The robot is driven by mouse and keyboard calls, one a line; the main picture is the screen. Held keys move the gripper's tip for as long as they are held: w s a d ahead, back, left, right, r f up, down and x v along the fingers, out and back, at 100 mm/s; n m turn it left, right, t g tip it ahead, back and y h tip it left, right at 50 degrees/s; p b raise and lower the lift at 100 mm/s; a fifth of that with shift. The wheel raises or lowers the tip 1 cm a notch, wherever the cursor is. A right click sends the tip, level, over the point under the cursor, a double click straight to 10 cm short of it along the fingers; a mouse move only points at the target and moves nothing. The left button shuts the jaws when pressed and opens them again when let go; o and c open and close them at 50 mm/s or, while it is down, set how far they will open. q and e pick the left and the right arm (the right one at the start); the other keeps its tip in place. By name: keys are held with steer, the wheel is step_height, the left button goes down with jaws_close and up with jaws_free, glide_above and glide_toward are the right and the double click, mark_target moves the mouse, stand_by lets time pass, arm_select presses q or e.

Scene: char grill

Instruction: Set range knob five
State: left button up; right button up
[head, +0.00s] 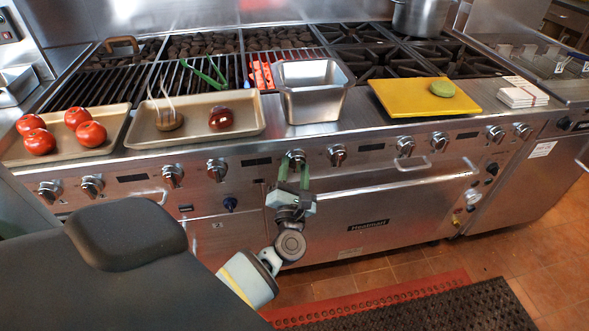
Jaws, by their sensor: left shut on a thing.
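A row of metal range knobs runs along the front panel of the range (375,181). The fifth knob from the left (296,155) sits below the steel pan. My left gripper (293,170) reaches up to it from below, its two green fingers shut on the knob, one on each side. The fingers hide part of the knob, and its pointer is too small to read. The fourth knob (217,169) is to the left and the sixth knob (337,155) is close on the right. My right gripper is not in view.
A steel pan (312,106), a yellow board (423,103) and a tray (140,134) stand on the ledge above the knobs. The oven door handle (390,184) juts out right of my gripper. A dark mat (450,312) lies on the floor.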

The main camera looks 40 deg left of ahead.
arm_select(q)
steer(key=shift+f, duration=0.1)
steer(key=o, duration=1)
steer(key=b+v, duration=0.1)
steer(key=v, duration=0.7)
